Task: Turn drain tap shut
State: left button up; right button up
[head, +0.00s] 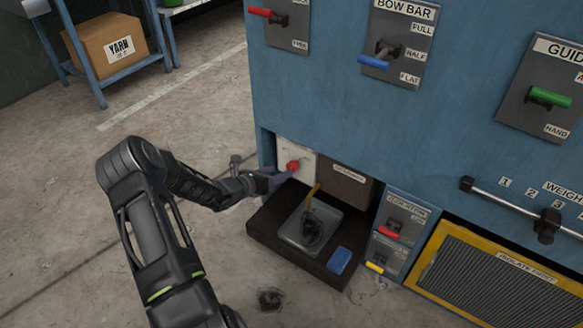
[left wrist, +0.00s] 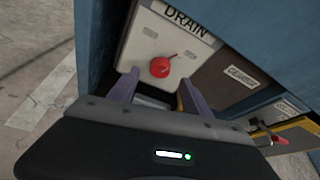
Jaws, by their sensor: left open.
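The red drain tap (head: 293,165) sits on a pale panel low on the blue machine. In the left wrist view the tap (left wrist: 160,67) is a round red knob with a thin lever pointing up and right, below the label DRAIN (left wrist: 186,18). My left gripper (head: 272,178) is in front of the panel, just below and left of the tap. Its two purple fingers (left wrist: 157,86) are spread, one on each side below the knob, with nothing between them. I cannot tell whether they touch the panel. My right gripper is out of view.
A dark ledge (head: 262,222) holds a grey tray (head: 333,222) with dark matter and a blue block (head: 340,260). An amber strand (head: 313,192) runs down into the tray. Open floor lies left.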

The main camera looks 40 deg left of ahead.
aim_at(291, 167)
pick_arm(q)
jog(key=b+x, duration=0.2)
jog(key=x, duration=0.5)
jog(key=shift+w+f+b, duration=0.15)
jog(key=shift+w+b, duration=0.1)
jog(key=shift+b, duration=0.15)
jog(key=shift+c, duration=0.3)
grip_shut()
